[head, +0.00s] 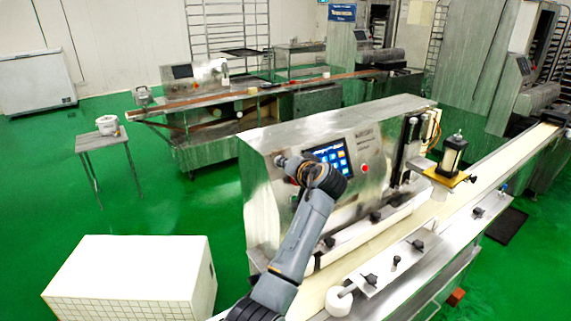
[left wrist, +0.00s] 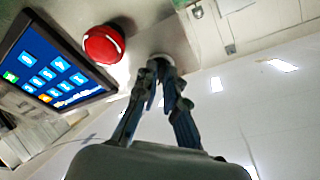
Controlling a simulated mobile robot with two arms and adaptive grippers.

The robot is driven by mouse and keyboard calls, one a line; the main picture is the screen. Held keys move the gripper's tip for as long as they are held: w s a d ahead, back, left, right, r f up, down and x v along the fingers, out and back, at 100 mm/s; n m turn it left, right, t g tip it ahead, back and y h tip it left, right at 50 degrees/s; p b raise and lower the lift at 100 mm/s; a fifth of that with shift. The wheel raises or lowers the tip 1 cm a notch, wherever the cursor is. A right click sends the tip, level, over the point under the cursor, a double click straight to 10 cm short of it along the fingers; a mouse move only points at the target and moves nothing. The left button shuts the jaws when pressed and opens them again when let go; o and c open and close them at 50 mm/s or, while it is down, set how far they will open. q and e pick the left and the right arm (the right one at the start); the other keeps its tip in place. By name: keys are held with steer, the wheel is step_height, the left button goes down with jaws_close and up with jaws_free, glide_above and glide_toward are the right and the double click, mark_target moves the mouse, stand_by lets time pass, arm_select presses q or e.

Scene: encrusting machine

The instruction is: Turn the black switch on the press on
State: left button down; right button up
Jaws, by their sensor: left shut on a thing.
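The press (head: 268,150) is a steel machine with a blue touch screen (head: 331,155) on its sloped front panel. My left gripper (head: 282,161) reaches up to the panel, left of the screen. In the left wrist view its two fingertips (left wrist: 162,72) are shut on a small knob, seemingly the black switch (left wrist: 159,58), on the panel. Only a little of the switch shows between the fingers, and its turn angle cannot be told. In the head view the gripper hides it. A red button (left wrist: 103,45) lies between the switch and the screen. My right gripper is out of view.
Another red button (head: 365,168) is right of the screen. A conveyor belt (head: 436,206) runs along the front of the press. A white box (head: 130,262) stands at the lower left. Green floor (head: 215,215) lies open between the box and the press.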

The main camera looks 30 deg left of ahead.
arm_select(q)
steer(key=shift+r, duration=0.15)
steer(key=c, duration=1.4)
jaws_free()
steer(key=shift+c, duration=0.2)
steer(key=v, duration=1.2)
steer(key=shift+f, duration=0.2)
